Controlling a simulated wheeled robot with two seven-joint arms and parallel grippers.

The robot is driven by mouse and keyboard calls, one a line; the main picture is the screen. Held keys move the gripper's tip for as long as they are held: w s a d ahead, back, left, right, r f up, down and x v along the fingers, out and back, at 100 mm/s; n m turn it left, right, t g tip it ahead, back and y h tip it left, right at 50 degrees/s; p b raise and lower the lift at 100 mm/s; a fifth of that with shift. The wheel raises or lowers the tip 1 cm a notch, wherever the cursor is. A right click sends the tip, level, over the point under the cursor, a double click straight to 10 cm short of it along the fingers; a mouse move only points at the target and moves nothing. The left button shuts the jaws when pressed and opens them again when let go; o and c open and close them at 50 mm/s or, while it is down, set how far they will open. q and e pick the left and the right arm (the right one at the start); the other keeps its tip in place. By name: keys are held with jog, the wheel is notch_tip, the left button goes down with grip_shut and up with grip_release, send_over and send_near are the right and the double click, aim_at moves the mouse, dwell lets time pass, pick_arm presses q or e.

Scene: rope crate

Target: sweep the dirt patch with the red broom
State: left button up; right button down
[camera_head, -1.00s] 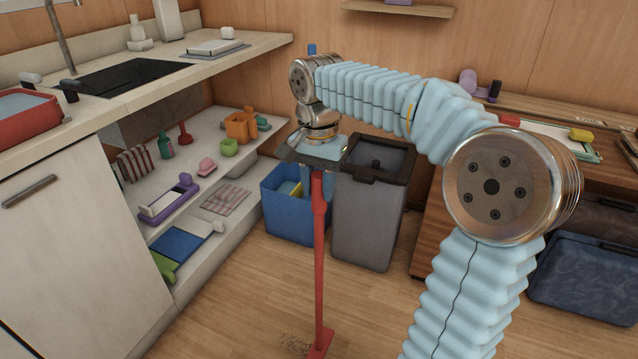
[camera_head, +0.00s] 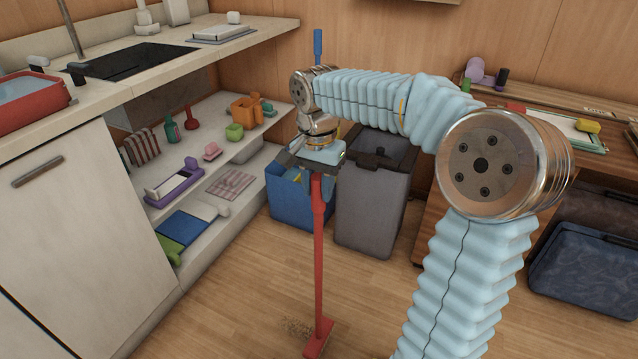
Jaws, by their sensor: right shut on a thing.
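The red broom (camera_head: 318,250) stands nearly upright, with its red head (camera_head: 319,340) down at the wooden floor. My right gripper (camera_head: 318,172) is shut on the top part of the broom's handle; its fingers are partly hidden by the gripper body. The dirt patch (camera_head: 297,327) is a small brown speckled spot on the floor, just left of the broom head. The head is beside the patch; I cannot tell whether they touch. My left gripper is not in view.
A blue bin (camera_head: 290,205) and a grey lidded bin (camera_head: 367,212) stand close behind the broom. The floor around the patch is clear.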

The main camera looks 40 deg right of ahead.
aim_at(314, 196)
jog(key=shift+f+b, duration=1.3)
jog(key=shift+f, duration=0.45)
jog(key=shift+w+a+r+p, duration=0.2)
jog(key=shift+w+p, duration=0.2)
jog(key=shift+p, duration=0.1)
jog(key=w+a+g+p, duration=0.1)
jog(key=w+a, duration=0.2)
jog(key=w, duration=0.4)
jog(key=shift+w+a+f+h+p, duration=0.15)
jog(key=shift+a+f+h+p, duration=0.15)
jog(key=shift+w, duration=0.1)
